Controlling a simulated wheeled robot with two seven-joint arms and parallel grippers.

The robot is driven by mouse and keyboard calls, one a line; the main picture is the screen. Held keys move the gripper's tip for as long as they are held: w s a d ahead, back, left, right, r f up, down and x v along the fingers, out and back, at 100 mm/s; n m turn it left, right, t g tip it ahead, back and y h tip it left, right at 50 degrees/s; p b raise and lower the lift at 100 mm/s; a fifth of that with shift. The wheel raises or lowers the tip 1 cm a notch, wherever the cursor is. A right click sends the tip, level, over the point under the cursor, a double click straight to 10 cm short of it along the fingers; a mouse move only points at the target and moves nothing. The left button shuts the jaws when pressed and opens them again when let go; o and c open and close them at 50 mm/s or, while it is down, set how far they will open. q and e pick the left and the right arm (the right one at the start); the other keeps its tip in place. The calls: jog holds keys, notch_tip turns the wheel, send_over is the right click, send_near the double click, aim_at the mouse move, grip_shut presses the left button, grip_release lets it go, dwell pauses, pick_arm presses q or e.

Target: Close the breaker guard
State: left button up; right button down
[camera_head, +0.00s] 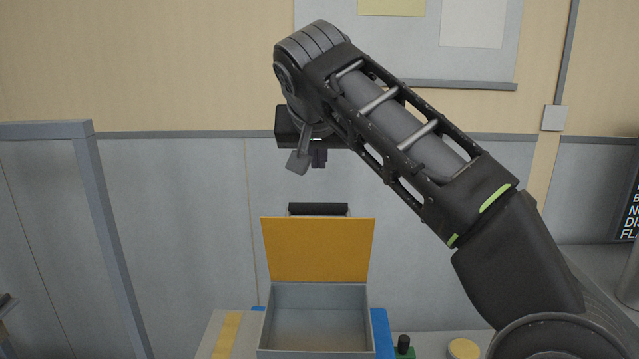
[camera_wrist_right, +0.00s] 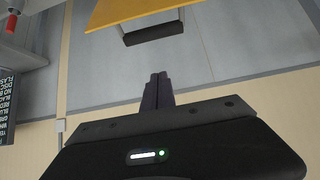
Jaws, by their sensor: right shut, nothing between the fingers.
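The breaker guard (camera_head: 318,249) is an orange-yellow lid standing raised at the back of an open grey box (camera_head: 314,318), with a dark handle bar (camera_head: 318,209) along its top edge. The right wrist view shows part of the guard (camera_wrist_right: 135,10) and its handle (camera_wrist_right: 153,33) near the top. My right gripper (camera_head: 319,160) is shut and empty, above the handle and apart from it. Its closed fingers (camera_wrist_right: 157,88) point toward the handle in the right wrist view. My left gripper is not in view.
The box sits on a light panel with a yellow stripe (camera_head: 227,335) and blue parts (camera_head: 381,333) beside it. A black knob (camera_head: 403,344) and a yellow round button (camera_head: 463,349) are to its right. A grey frame post (camera_head: 115,235) stands at left.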

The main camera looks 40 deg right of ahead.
jog(key=w+f, duration=0.1)
jog(key=f, duration=0.1)
jog(key=w+d+f+b, duration=0.1)
jog(key=f, duration=0.2)
jog(key=w+d+f, duration=0.1)
jog(key=f, duration=0.2)
jog(key=shift+d+b, duration=0.25)
jog(key=shift+b, duration=0.05)
jog(key=shift+f, duration=0.2)
dwell(0.6)
